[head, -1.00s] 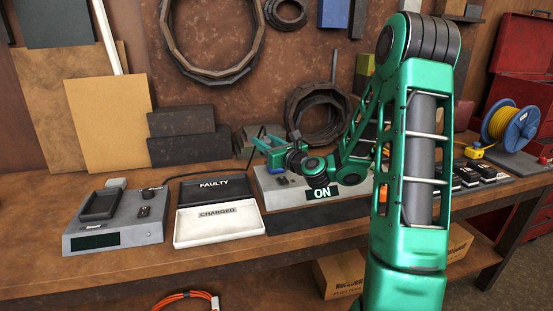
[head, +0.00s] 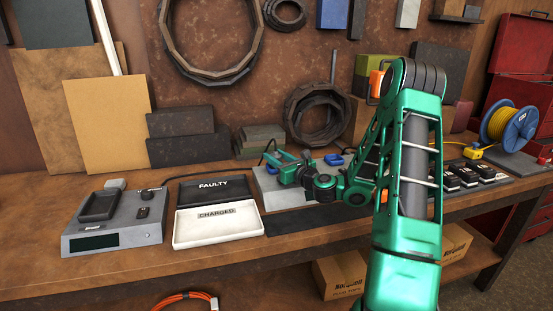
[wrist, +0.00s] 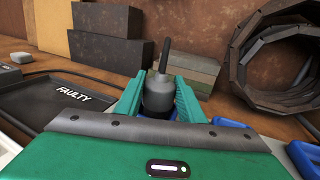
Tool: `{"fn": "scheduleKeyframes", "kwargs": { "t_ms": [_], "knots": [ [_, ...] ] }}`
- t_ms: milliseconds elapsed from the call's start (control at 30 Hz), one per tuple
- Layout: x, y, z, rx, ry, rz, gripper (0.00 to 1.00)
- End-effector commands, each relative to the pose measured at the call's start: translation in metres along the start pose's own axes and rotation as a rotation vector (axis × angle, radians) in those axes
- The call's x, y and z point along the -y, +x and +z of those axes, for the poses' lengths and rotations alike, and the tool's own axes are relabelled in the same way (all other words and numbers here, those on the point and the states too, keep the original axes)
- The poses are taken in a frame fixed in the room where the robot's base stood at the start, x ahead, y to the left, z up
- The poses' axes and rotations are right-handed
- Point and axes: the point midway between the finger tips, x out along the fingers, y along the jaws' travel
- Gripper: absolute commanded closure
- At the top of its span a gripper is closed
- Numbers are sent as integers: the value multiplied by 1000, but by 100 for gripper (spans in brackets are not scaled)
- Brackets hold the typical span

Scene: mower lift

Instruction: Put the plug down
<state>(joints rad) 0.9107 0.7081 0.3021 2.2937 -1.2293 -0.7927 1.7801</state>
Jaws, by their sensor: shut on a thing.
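The plug (wrist: 158,97) is a dark grey cylinder with a black cable rising from its top, seen in the wrist view. My gripper (wrist: 158,103) is shut on it, with green fingers on either side. In the head view my gripper (head: 270,157) is over the left part of a light grey unit (head: 266,195) on the bench. The plug's lower end is hidden in the wrist view, so I cannot tell whether it touches anything. Blue parts (head: 333,159) show beside my wrist in the head view.
A black FAULTY tray (head: 213,197) and a white CHARGED tray (head: 218,240) lie left of the unit. A grey charger (head: 115,232) stands further left. Stacked slabs (head: 262,139) and dark rings (head: 318,115) are behind. Bare bench shows along the front.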

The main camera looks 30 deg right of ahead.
Motion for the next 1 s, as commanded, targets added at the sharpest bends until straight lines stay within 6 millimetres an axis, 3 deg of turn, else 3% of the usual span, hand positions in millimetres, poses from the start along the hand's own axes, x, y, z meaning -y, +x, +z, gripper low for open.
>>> {"fn": "scheduleKeyframes", "kwargs": {
  "t_ms": [400, 433, 500, 933, 1000],
  "knots": [
    [0, 0, -6, -1, 2, 0, 89],
    [0, 0, -6, -1, 1, 0, 60],
    [0, 0, -6, -1, 0, 0, 46],
    [0, 0, 1, 1, -2, 0, 46],
    [2, -10, -1, -4, 3, -3, 46]
  ]
}}
